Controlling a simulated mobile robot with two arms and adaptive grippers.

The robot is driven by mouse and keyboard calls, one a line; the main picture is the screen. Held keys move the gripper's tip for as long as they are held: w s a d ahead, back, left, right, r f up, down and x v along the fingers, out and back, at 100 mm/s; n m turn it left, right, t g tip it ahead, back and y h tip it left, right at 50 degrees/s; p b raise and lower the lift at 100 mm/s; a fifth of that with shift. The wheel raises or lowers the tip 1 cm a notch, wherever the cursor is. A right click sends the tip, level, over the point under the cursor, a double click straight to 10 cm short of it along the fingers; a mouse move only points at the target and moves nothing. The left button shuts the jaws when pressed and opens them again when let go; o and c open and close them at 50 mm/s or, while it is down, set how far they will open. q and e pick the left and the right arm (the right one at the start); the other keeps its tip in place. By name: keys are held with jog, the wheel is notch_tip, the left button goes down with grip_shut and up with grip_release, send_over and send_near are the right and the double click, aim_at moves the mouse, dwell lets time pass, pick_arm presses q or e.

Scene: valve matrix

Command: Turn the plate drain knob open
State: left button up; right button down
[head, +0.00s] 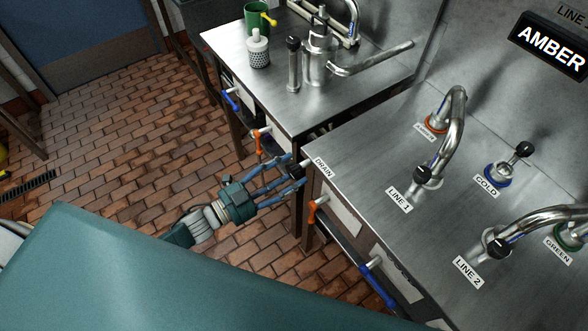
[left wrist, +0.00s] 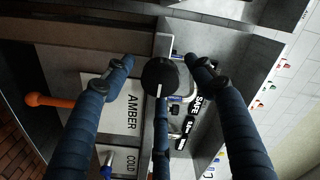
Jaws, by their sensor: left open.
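The drain knob is a round black knob with a white pointer line; it fills the middle of the left wrist view (left wrist: 160,77). In the head view it shows small and dark at the bench corner (head: 296,170), beside the DRAIN label (head: 323,168). My left gripper (head: 287,173) is open in front of the knob. In the left wrist view its blue fingers (left wrist: 162,64) stand on both sides of the knob, with a third finger below; I cannot tell whether any touches it. My right gripper is not in view.
An orange lever (head: 318,205) and a blue lever (head: 375,285) sit under the steel bench (head: 350,165). Taps and the COLD knob (head: 522,150) stand on top. A second bench (head: 235,45) with a green mug (head: 256,18) stands behind. Brick floor lies open at left.

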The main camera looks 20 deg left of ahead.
pick_arm(q)
jog(key=v, duration=1)
jog(key=shift+a, duration=0.1)
